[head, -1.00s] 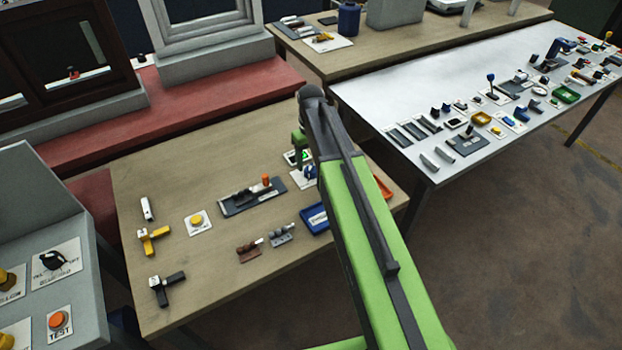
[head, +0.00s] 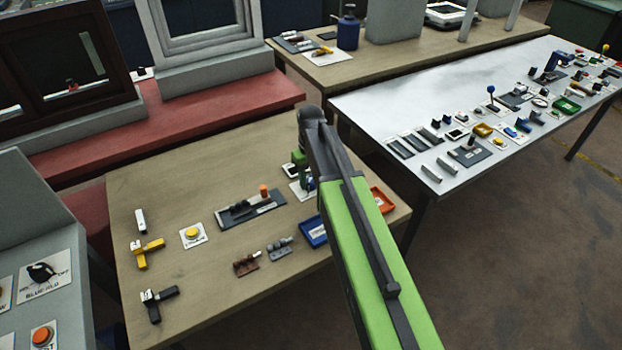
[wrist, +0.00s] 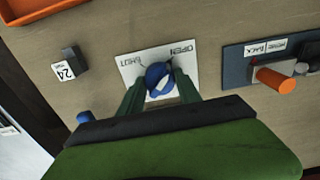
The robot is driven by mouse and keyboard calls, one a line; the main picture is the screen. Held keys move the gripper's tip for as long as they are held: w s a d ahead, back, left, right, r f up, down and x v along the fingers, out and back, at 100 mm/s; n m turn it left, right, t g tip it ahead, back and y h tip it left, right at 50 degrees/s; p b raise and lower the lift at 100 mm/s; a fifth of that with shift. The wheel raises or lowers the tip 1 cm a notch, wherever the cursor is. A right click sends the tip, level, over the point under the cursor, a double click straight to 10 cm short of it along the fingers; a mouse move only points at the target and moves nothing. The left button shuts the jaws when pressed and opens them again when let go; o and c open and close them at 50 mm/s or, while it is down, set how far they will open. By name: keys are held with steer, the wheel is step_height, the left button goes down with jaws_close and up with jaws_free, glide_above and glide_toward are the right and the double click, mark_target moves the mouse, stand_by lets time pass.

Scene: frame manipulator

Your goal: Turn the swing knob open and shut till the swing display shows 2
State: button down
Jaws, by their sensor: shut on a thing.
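The blue swing knob (wrist: 158,76) sits on a white plate (wrist: 184,52) marked OPEN and SHUT in the wrist view. My gripper (wrist: 158,90) has its two green fingers on either side of the knob and is shut on it. The knob's pointer direction is hard to make out. In the head view my arm hides most of the plate and the knob.
A dark panel with an orange-tipped handle (wrist: 275,80) lies right of the plate. An orange tray (wrist: 30,10) is at the wrist view's upper left. In the head view, a blue tray (head: 313,231) and a yellow button (head: 191,235) share the wooden table (head: 180,190).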

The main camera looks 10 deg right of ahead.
steer(key=shift+n, duration=0.3)
steer(key=n, duration=1.2)
steer(key=shift+n, duration=2.7)
steer(key=c, duration=0.8)
jaws_free()
steer(key=shift+c, duration=0.2)
